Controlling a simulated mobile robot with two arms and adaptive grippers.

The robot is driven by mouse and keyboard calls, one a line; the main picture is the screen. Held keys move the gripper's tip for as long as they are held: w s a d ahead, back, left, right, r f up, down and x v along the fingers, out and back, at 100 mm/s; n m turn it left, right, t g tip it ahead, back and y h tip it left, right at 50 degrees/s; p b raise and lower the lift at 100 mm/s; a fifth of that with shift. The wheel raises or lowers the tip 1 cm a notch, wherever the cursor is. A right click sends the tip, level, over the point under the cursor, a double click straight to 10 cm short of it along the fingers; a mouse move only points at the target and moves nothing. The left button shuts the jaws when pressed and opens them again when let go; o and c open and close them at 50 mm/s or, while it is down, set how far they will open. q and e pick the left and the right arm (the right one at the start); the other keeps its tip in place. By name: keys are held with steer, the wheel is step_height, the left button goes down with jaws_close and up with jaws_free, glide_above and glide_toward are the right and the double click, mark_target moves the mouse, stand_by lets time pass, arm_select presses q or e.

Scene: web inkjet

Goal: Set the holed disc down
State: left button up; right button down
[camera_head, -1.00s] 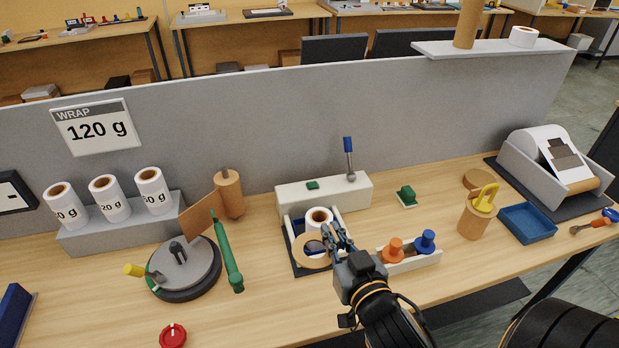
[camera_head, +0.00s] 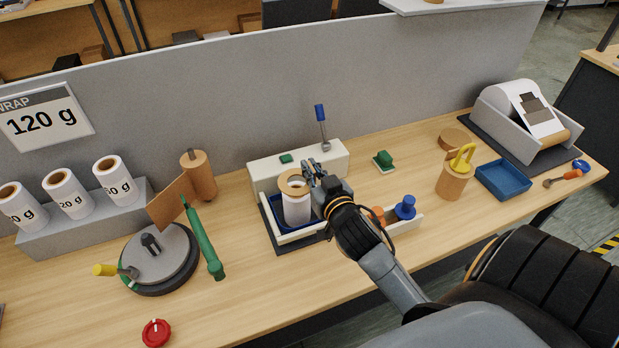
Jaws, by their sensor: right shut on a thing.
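The holed disc (camera_head: 294,176) is a tan ring in the middle of the head view. It lies over the top of an upright white roll (camera_head: 297,210), and whether it touches the roll I cannot tell. My right gripper (camera_head: 309,174) is shut on the disc's right side, its fingers hiding part of that edge. The roll stands in a blue-lined bay of a white-walled fixture (camera_head: 297,238). My left gripper is not in view.
Behind the fixture is a white block (camera_head: 330,158) with a blue-handled lever (camera_head: 321,125). Orange and blue knobbed pieces (camera_head: 405,207) stand to the right. A grey turntable (camera_head: 173,256) and green pen-like tool (camera_head: 205,240) are left. The front table is mostly clear.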

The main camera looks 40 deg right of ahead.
steer(key=shift+w+d+f, duration=0.25)
steer(key=shift+w+f, duration=0.2)
steer(key=shift+f, duration=0.1)
steer(key=shift+w+d+f, duration=0.2)
steer(key=shift+w+f, duration=0.2)
steer(key=shift+f, duration=0.15)
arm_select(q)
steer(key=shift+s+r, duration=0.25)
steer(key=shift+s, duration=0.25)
arm_select(e)
steer(key=shift+w+f, duration=0.1)
steer(key=shift+f, duration=1.65)
steer(key=c, duration=1.5)
jaws_free()
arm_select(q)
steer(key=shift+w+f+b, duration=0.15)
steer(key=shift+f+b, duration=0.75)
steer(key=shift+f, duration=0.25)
arm_select(e)
steer(key=v, duration=1.2)
